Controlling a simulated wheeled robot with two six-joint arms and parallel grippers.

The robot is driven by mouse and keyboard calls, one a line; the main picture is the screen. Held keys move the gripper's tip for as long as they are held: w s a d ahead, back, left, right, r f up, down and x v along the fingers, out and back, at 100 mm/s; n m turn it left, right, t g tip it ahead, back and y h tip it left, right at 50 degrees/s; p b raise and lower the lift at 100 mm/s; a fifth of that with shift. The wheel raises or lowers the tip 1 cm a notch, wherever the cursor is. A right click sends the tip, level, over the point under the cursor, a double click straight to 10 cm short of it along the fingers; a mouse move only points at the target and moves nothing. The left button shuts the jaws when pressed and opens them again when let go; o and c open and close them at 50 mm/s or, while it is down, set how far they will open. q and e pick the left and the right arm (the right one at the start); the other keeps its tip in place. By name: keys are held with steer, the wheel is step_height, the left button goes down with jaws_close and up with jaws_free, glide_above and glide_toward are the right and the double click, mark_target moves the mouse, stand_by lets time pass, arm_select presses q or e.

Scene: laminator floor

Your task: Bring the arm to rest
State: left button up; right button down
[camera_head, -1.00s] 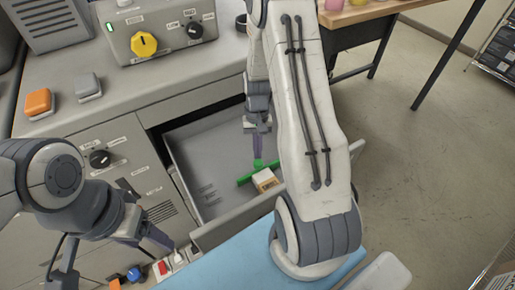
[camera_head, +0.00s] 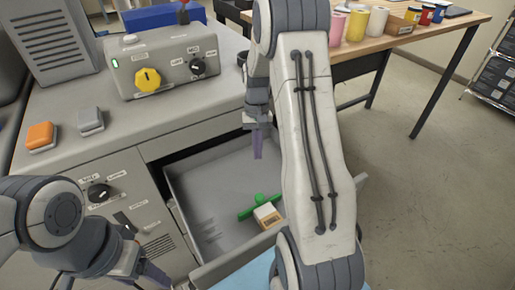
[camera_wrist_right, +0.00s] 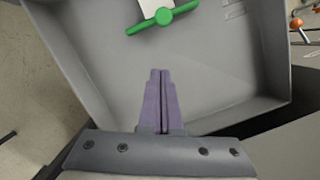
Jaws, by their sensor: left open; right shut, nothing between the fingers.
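My right gripper (camera_head: 258,146) hangs over the open grey drawer (camera_head: 190,190), pointing down, with its purple fingers together. In the right wrist view my right gripper (camera_wrist_right: 160,75) is shut and empty, with the drawer floor beyond it. A green handle-like piece (camera_head: 262,205) lies in the drawer beside a small white-and-orange box (camera_head: 267,216). The green piece (camera_wrist_right: 163,20) also shows in the right wrist view, apart from the fingers. My left gripper (camera_head: 155,280) is at the lower left, partly cut off by the frame's bottom edge; it is open.
A control box (camera_head: 165,65) with a yellow knob stands on the grey machine top. An orange button (camera_head: 40,135) and a grey button (camera_head: 90,119) sit at its left. A wooden table (camera_head: 420,35) with coloured rolls stands at the back right.

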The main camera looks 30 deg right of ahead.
steer(key=shift+w+r, duration=0.1)
steer(key=shift+r, duration=0.35)
steer(key=s+a+r+n+h, duration=0.1)
steer(key=s+a+r+n, duration=0.15)
steer(key=a, duration=0.55)
steer(key=s+a+r+n, duration=0.1)
steer(key=a+r+n, duration=0.25)
steer(key=a, duration=0.45)
steer(key=s+a+r+n+t, duration=0.1)
steer(key=s+a+n, duration=0.2)
steer(key=s, duration=0.6)
steer(key=s+a+r+n+t, duration=0.1)
steer(key=s+a+n, duration=0.3)
steer(key=s+a, duration=0.4)
steer(key=shift+s+a+r+y, duration=0.3)
steer(key=shift+s+r, duration=0.25)
steer(key=shift+s, duration=0.25)
